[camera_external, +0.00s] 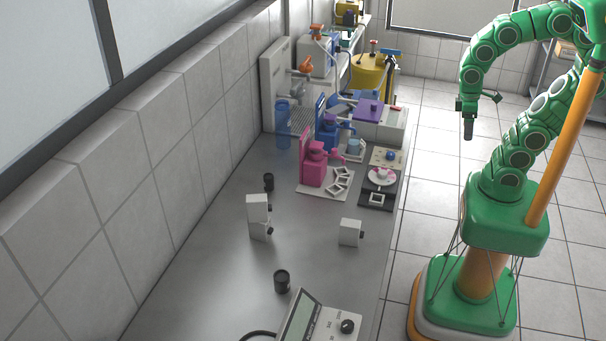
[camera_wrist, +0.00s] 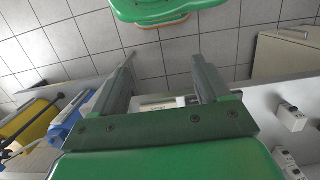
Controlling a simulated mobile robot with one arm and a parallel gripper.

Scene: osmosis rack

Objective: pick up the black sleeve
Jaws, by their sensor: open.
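My gripper (camera_external: 468,129) hangs high over the floor, to the right of the bench and well away from both. In the wrist view my gripper (camera_wrist: 162,62) shows two spread fingers with nothing between them. Neither black cylinder can be made out there.
White blocks (camera_external: 258,209) and (camera_external: 349,232) stand mid-bench. A meter with a dial (camera_external: 318,322) is at the near end. Pink (camera_external: 315,167) and blue (camera_external: 327,130) devices and a blue bottle (camera_external: 283,118) stand farther back. Bare bench (camera_external: 215,265) lies around the near sleeve.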

